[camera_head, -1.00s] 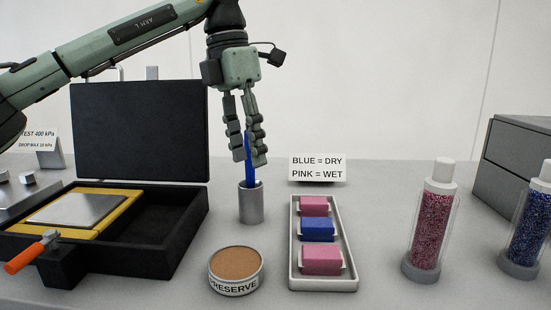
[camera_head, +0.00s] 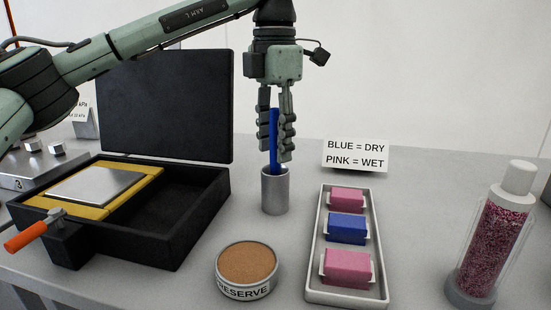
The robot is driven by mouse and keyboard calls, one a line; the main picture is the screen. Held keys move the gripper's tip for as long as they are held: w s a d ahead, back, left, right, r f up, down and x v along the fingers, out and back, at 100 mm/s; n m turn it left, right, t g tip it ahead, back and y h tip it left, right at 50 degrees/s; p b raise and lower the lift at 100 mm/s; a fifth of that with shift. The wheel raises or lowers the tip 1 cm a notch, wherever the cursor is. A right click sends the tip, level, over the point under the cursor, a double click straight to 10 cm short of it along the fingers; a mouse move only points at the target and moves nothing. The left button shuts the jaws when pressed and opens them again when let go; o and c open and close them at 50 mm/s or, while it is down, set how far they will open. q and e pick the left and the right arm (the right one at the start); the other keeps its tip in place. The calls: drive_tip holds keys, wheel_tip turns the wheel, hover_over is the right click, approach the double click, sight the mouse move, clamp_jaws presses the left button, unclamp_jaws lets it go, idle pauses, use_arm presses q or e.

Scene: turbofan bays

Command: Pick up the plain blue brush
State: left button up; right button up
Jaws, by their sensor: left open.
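The plain blue brush (camera_head: 274,140) stands upright in a grey metal cup (camera_head: 275,192) in the middle of the head view. Only its blue handle shows; its lower end is hidden inside the cup. My left gripper (camera_head: 275,156) comes down from above, fingers pointing down, just over the cup's rim. Its fingers are open, one on each side of the handle in the picture. I cannot tell whether either finger touches it. My right gripper is not in view.
A black open case (camera_head: 205,215) stands at left, its lid raised behind. A "PRESERVE" tin (camera_head: 244,290) sits in front. A tray (camera_head: 315,270) of pink and blue blocks, a sign (camera_head: 355,156) and a bottle of pink beads (camera_head: 493,245) are at right.

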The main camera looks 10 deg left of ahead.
use_arm(q)
drive_tip(key=shift+f, duration=0.5)
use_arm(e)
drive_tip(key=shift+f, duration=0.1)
use_arm(q)
drive_tip(key=shift+c, duration=0.3)
clamp_jaws()
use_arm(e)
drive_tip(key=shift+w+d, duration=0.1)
use_arm(q)
drive_tip(key=shift+r, duration=0.2)
